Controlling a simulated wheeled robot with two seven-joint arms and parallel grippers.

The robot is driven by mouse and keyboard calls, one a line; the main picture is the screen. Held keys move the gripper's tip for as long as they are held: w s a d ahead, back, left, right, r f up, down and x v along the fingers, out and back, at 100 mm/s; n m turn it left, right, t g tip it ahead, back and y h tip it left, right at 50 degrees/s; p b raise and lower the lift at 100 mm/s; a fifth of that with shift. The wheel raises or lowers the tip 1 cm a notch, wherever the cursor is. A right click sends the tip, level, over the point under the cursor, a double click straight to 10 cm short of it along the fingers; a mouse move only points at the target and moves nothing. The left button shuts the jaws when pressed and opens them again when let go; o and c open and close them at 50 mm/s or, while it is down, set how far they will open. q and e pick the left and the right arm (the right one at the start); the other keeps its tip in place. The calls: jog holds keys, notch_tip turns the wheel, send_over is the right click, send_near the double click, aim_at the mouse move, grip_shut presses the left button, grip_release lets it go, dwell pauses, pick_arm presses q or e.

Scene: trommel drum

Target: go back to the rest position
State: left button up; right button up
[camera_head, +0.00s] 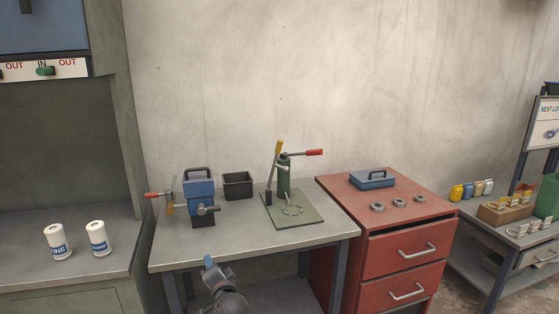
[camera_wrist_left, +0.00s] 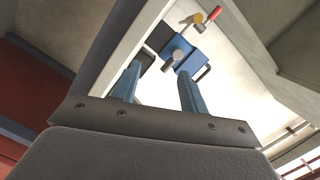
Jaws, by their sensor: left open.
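My left gripper (camera_head: 208,263) shows at the bottom middle of the head view, in front of the near edge of the grey table (camera_head: 240,256). In the left wrist view its two blue fingers (camera_wrist_left: 158,88) stand apart with nothing between them. Beyond the fingers, the blue machine with a crank (camera_wrist_left: 180,54) shows tilted, apart from them. In the head view this blue machine (camera_head: 199,192) stands upright on the table, behind my gripper. My right gripper is in neither view.
A black bin (camera_head: 238,186) and a green press (camera_head: 284,180) stand on the table. The red cabinet (camera_head: 390,233) to its right bears a blue case (camera_head: 372,179) and grey rings (camera_head: 400,203). Two white canisters (camera_head: 98,238) stand on the left bench (camera_head: 30,274).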

pick_arm(q)
jog(key=s+d+f+n+g+h, duration=0.1)
jog(key=s+f, duration=0.6)
jog(key=s, duration=0.8)
jog(key=s+d+f+n+g+h, duration=0.2)
jog(key=s+f+g+h, duration=0.2)
jog(key=s, duration=1.2)
jog(key=s+d+f+n+g+h, duration=0.2)
jog(key=s+f+g, duration=0.6)
jog(key=s, duration=0.8)
notch_tip(320, 180, down, 4)
jog(key=shift+r+n+h, duration=0.2)
jog(key=shift+n+h, duration=0.1)
jog(key=shift+h, duration=0.5)
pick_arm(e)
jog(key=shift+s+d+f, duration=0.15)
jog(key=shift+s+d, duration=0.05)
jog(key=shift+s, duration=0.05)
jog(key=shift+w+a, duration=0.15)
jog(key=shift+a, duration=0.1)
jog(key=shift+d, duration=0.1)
